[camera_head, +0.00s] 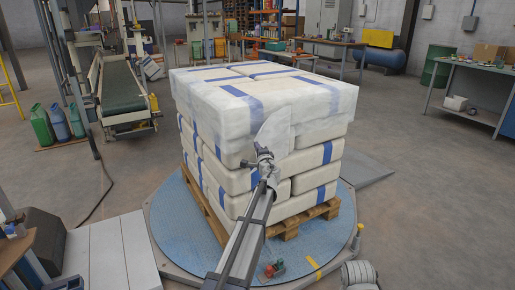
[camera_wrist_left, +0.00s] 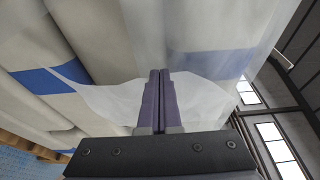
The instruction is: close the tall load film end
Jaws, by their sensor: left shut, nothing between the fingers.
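The tall load (camera_head: 250,150) is a stack of white sacks with blue bands on a wooden pallet (camera_head: 285,228). Translucent film covers its upper part. A loose film end (camera_head: 275,128) hangs as a pale flap near the front corner. It also shows in the left wrist view (camera_wrist_left: 105,103), spreading to both sides behind the fingers. My left gripper (camera_head: 262,150) is in front of the load at that corner, by the flap's lower edge. In the left wrist view its fingers (camera_wrist_left: 160,75) are shut together with nothing between them. I cannot tell whether they touch the film. My right gripper is out of view.
The pallet stands on a round blue turntable (camera_head: 178,235). A conveyor (camera_head: 122,88) and several jugs (camera_head: 58,122) are at the left. A workbench (camera_head: 470,85) and a green drum (camera_head: 437,65) are at the right. The floor right of the turntable is mostly clear.

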